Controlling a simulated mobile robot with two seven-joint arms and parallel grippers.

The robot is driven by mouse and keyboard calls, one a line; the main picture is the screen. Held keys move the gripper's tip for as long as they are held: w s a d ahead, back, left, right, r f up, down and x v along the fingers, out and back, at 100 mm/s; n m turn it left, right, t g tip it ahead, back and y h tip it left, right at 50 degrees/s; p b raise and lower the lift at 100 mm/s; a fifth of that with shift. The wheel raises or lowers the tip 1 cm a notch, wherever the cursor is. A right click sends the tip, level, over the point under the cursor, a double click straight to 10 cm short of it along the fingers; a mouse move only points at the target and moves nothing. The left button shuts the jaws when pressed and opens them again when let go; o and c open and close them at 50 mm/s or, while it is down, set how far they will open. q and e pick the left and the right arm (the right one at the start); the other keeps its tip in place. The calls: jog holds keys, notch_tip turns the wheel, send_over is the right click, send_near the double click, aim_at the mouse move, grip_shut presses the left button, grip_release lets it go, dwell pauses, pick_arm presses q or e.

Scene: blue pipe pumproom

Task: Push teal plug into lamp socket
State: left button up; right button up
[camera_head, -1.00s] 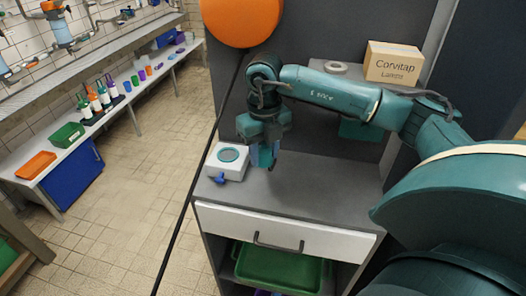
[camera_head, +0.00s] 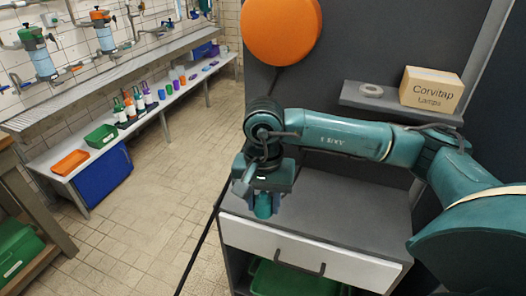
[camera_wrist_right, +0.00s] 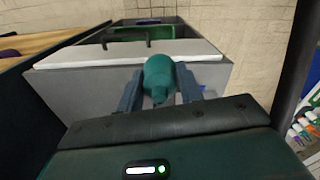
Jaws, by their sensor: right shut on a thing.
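My right gripper (camera_head: 264,208) hangs over the left front part of the grey cabinet top (camera_head: 345,213). It is shut on the teal plug (camera_head: 263,204). In the right wrist view the rounded teal plug (camera_wrist_right: 158,76) sits between the two blue-grey fingers of the gripper (camera_wrist_right: 160,88). The white box with a teal-ringed round socket is not clearly visible now; my gripper and wrist hide the place where it stood. I cannot tell whether the plug touches it. My left gripper is not in view.
The cabinet has a white drawer (camera_head: 305,255) with a dark handle, and a green tray below. A shelf holds a grey ring (camera_head: 371,91) and a Corvitap Lamps box (camera_head: 430,90). An orange disc (camera_head: 281,31) is at the top. The cabinet top's right side is clear.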

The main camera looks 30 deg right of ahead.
jog(key=n, duration=0.1)
jog(key=a+n, duration=0.1)
jog(key=n, duration=0.1)
jog(key=s+n, duration=0.1)
jog(key=shift+a+n, duration=0.25)
jog(key=shift+n, duration=0.15)
jog(key=n, duration=0.3)
jog(key=shift+s+a, duration=0.25)
jog(key=shift+a, duration=0.15)
